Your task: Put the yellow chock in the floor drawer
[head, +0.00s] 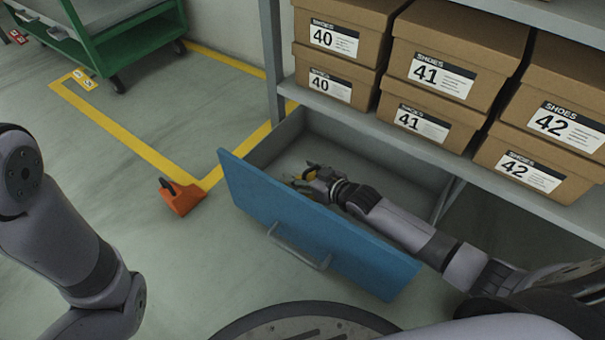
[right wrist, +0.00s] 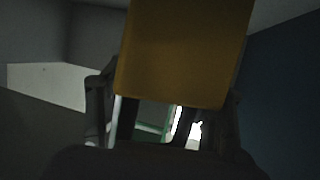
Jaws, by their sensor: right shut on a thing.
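The floor drawer (head: 318,230) is pulled open, its blue front facing me and its grey inside showing. My right gripper (head: 303,178) reaches over the front and is inside the drawer's outline, near its left part. It is shut on the yellow chock (right wrist: 185,55), which fills the upper middle of the right wrist view between the fingers. In the head view only a small bit of yellow shows at the fingers. I cannot tell whether the chock touches the drawer bottom. My left gripper is out of view; only left arm links show.
An orange chock (head: 180,198) with a dark handle stands on the floor left of the drawer, by the yellow floor line (head: 130,139). Shoe boxes (head: 456,51) fill the shelf (head: 372,128) above the drawer. A green cart (head: 104,39) stands at the back left.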

